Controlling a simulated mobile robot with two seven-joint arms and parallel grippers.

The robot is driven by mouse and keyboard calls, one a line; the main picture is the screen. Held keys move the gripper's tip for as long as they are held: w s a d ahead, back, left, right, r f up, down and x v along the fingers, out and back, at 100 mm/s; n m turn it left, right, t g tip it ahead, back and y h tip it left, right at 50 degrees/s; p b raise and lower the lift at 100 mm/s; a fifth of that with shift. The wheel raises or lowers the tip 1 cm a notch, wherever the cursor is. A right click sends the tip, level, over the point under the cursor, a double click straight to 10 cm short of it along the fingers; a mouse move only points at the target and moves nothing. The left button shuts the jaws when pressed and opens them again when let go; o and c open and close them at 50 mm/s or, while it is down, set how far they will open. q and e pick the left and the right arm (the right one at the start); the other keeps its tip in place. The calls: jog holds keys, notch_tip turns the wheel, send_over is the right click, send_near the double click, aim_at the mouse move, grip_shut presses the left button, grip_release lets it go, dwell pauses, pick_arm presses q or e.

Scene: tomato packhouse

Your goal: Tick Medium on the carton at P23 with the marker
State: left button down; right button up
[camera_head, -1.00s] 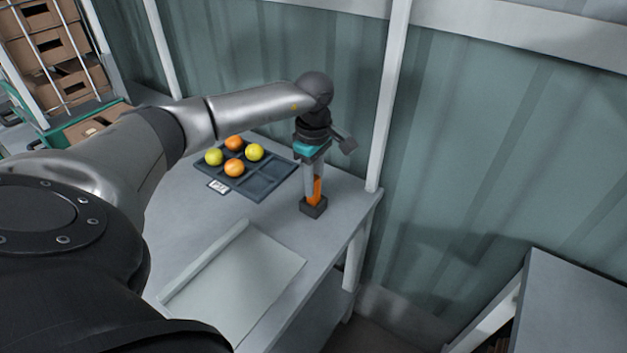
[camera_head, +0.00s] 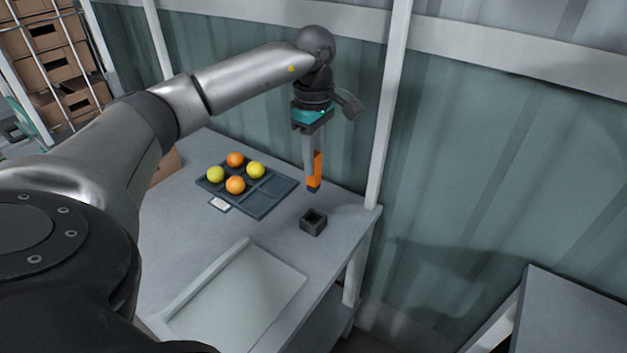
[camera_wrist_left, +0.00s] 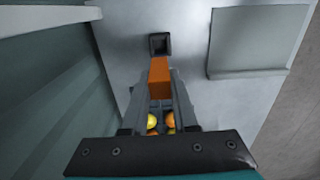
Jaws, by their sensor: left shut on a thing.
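My left gripper (camera_head: 311,160) is shut on the orange marker (camera_head: 317,170) and holds it upright, dark tip down, above the table. In the left wrist view the marker (camera_wrist_left: 159,78) sits between the two fingers. The small dark square holder (camera_head: 313,222) stands on the table below, empty, with its opening facing up; it also shows in the left wrist view (camera_wrist_left: 159,45). The marker is clear of the holder. I see no P23 label and no carton with a Medium box. My right gripper is not in view.
A dark tray (camera_head: 262,204) with yellow and orange tomatoes in some compartments lies on the table (camera_head: 203,232), a small label at its edge. A pale board (camera_head: 243,303) lies nearer. A white post (camera_head: 389,110) and wall stand behind. Brown cartons (camera_head: 50,64) are stacked at the far left.

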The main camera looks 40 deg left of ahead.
pick_arm(q)
notch_tip(320, 180, up, 8)
jog(key=shift+f+p, duration=0.25)
jog(key=shift+p, duration=0.3)
jog(key=shift+r, duration=0.7)
notch_tip(320, 180, up, 5)
jog(key=p, duration=0.5)
jog(key=shift+f, duration=0.1)
